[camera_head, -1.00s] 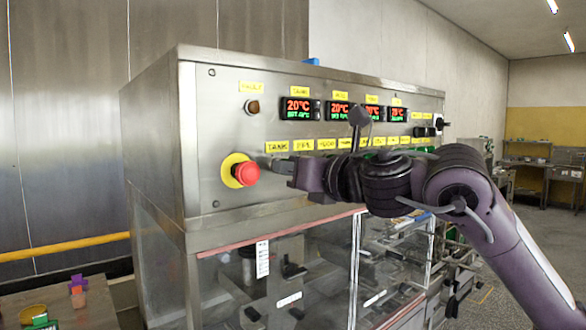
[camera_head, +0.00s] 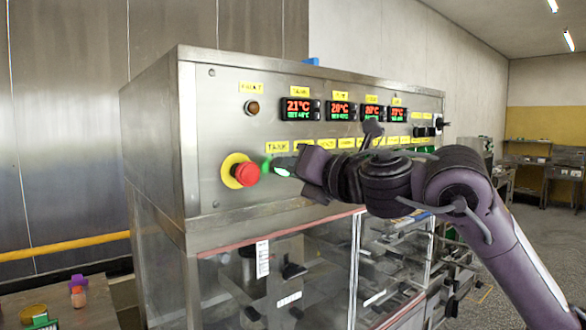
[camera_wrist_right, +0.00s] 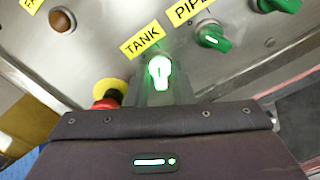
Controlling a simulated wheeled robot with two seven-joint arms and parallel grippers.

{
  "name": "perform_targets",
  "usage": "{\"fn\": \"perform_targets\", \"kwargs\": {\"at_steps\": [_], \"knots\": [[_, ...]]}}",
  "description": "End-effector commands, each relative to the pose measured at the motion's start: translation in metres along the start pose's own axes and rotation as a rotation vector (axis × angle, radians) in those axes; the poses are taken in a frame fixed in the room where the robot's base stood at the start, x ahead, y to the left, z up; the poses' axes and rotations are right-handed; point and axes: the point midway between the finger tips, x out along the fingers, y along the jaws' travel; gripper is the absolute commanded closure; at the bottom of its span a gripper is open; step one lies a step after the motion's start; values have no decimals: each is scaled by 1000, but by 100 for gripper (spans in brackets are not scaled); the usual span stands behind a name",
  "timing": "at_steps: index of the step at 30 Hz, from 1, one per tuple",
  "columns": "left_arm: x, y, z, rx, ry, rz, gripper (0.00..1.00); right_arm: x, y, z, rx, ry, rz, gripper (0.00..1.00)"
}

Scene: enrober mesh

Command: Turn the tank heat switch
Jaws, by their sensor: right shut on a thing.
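The tank heat switch (camera_wrist_right: 158,70) is a green knob under the yellow TANK label (camera_wrist_right: 142,38), and it glows bright green. In the head view its green light (camera_head: 279,172) shows beside the tips of my right gripper (camera_head: 287,171). My right gripper is shut on the switch, with its fingers partly hidden by the wrist in the head view. The tank display (camera_head: 300,109) above reads 21°C in red, with green digits below. My left gripper is not in view.
A red emergency button (camera_head: 246,174) on a yellow ring is close left of the switch. The PIPE knob (camera_wrist_right: 213,37) is close on the other side. A brown indicator (camera_head: 252,107) is above. Clear windows (camera_head: 285,270) are below the panel.

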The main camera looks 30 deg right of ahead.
Motion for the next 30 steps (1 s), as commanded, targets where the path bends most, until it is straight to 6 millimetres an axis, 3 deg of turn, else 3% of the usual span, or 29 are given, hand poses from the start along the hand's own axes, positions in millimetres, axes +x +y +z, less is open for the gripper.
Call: {"fn": "perform_targets", "kwargs": {"at_steps": [6,7,9,20,30], "knots": [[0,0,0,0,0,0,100,0,0,2,2,-4,1,100],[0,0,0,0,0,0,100,0,0,2,2,-4,1,76],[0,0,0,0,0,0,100,0,0,2,2,-4,1,67],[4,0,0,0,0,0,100,-6,-1,0,-2,-3,1,67],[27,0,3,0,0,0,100,-61,-2,-1,-3,-6,0,67]]}}
